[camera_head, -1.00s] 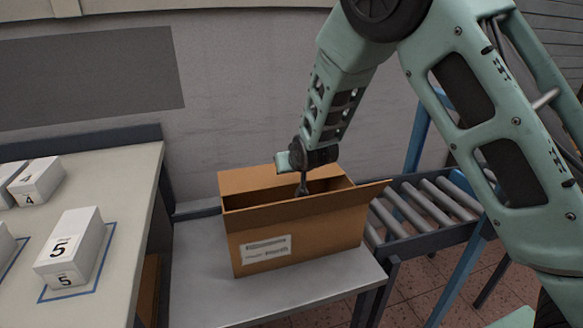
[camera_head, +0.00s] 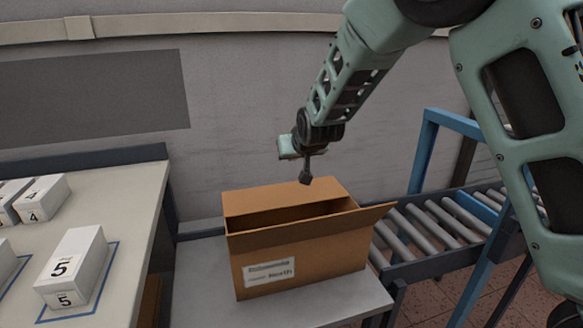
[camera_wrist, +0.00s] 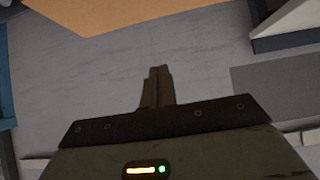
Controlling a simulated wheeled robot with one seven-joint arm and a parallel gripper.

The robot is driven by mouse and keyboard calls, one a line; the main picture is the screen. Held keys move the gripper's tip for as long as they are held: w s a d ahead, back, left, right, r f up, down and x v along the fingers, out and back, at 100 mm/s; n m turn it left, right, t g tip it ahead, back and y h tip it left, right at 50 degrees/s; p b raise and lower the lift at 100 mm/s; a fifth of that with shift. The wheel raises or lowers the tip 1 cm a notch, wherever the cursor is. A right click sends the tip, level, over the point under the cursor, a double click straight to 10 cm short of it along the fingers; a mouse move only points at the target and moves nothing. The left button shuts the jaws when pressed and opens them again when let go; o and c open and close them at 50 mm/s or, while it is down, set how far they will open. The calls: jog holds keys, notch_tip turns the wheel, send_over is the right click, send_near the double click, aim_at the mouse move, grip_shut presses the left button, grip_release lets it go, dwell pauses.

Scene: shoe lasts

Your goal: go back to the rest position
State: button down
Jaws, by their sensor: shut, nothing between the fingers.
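My gripper (camera_head: 306,180) hangs above the open cardboard box, pointing down, with its fingertips just above the level of the box's back flap. Its fingers are together and hold nothing; they also show closed in the wrist view (camera_wrist: 158,86). The brown cardboard box (camera_head: 312,254) stands upright on a grey table, with its flaps open and a white label on its front. The inside of the box is mostly hidden by its front wall.
A pale table (camera_head: 130,215) at left carries several white numbered boxes, one marked 5 (camera_head: 75,268) inside a blue outline. A roller conveyor (camera_head: 435,232) with a blue frame (camera_head: 424,150) stands right of the box. A grey wall (camera_head: 240,110) is behind.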

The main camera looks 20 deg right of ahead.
jog(key=s+a+r+n+g+y+p, duration=0.1)
jog(key=s+a+n+g, duration=0.3)
jog(key=s, duration=0.8)
jog(key=s+a+g+y+p, duration=0.25)
jog(key=s+a, duration=0.35)
jog(key=s, duration=0.7)
jog(key=s+d+n+g+h, duration=0.2)
jog(key=s+n+g+h, duration=0.1)
jog(key=s, duration=1.6)
jog(key=shift+d+r+n+g+p, duration=0.3)
jog(key=shift+d+r+g+p, duration=0.05)
jog(key=shift+d+r+p, duration=0.1)
